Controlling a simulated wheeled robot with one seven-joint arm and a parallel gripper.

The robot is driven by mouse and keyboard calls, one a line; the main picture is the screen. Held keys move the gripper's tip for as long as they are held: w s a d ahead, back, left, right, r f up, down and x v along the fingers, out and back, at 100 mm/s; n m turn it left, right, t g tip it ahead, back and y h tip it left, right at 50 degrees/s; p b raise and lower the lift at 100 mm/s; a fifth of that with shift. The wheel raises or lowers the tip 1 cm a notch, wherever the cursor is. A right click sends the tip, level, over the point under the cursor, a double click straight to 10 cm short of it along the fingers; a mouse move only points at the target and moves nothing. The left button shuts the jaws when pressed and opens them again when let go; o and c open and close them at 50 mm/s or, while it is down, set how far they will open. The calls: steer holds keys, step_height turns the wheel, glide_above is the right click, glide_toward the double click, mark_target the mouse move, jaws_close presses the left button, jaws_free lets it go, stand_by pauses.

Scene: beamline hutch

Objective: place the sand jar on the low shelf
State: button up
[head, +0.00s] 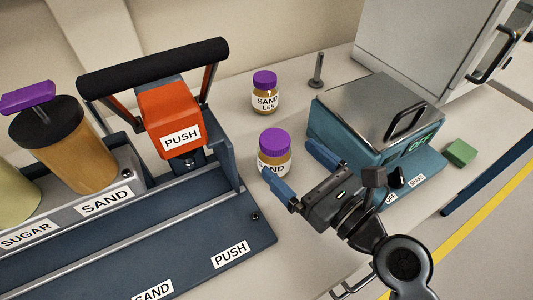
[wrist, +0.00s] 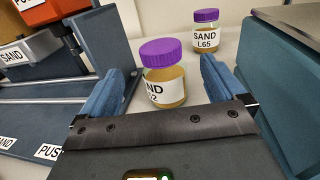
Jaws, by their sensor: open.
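Two sand jars with purple lids and brown contents stand upright on the counter. The nearer jar (head: 274,146) stands at the fingertips of my gripper (head: 290,158); its label reads SAND, and the rest is partly hidden. In the wrist view this jar (wrist: 163,85) shows between the two blue fingers, its label ending in 2. My gripper (wrist: 160,72) is open, with a gap visible on the right of the jar; I cannot tell whether the left finger touches it. The farther jar (head: 265,95), labelled SAND L65, stands behind, also in the wrist view (wrist: 205,38). I cannot identify a low shelf.
A blue press with an orange PUSH block (head: 168,120) and black handle stands left, beside canisters over SAND and SUGAR labels. A teal device (head: 345,130) with a metal top stands close right of my gripper. A green block (head: 460,152) lies right of it.

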mark_target(269, 138)
steer(key=p+x, duration=0.1)
steer(key=x, duration=0.5)
steer(key=shift+w+a+r, duration=0.15)
steer(key=shift+w+a, duration=0.05)
steer(key=shift+w, duration=0.1)
steer(key=shift+w+a, duration=0.45)
steer(key=shift+w, duration=0.05)
steer(key=shift+c, duration=0.2)
steer(key=c, duration=1.4)
step_height(269, 138, up, 10)
steer(key=p, duration=0.3)
